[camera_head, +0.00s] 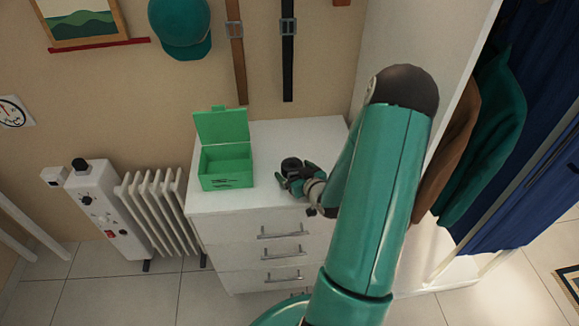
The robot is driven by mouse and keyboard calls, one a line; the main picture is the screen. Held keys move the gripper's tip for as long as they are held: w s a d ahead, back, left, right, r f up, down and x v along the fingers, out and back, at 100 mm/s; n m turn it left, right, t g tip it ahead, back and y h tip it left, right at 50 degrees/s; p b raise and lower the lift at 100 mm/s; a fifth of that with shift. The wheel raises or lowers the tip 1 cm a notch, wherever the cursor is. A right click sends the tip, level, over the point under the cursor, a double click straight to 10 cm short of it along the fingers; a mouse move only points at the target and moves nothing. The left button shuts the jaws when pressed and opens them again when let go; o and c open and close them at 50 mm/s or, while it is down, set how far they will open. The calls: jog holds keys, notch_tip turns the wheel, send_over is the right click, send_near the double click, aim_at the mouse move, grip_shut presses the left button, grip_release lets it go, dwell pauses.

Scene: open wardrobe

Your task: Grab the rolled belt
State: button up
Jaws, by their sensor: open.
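A small dark rolled belt (291,164) sits on top of the white dresser (275,137), right of the green box. My gripper (294,177) is at the belt, just in front of it in the picture, with its teal fingers apart. I cannot tell whether the fingers touch the belt. My teal arm reaches in from the lower right and covers the right part of the dresser.
An open green box (226,166) with its lid raised stands on the dresser's left side. A white radiator (153,210) stands left of the dresser. Two straight belts (237,60) (288,50) hang on the wall. Clothes (490,135) hang in the wardrobe at right.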

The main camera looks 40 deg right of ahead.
jog(key=shift+w+d+f, duration=0.1)
jog(key=shift+w+f, duration=0.05)
jog(key=shift+w, duration=0.1)
jog(key=shift+s, duration=0.15)
jog(key=c, duration=1.2)
jog(key=shift+o, duration=0.2)
jog(key=shift+s+r, duration=0.1)
jog(key=shift+r, duration=0.2)
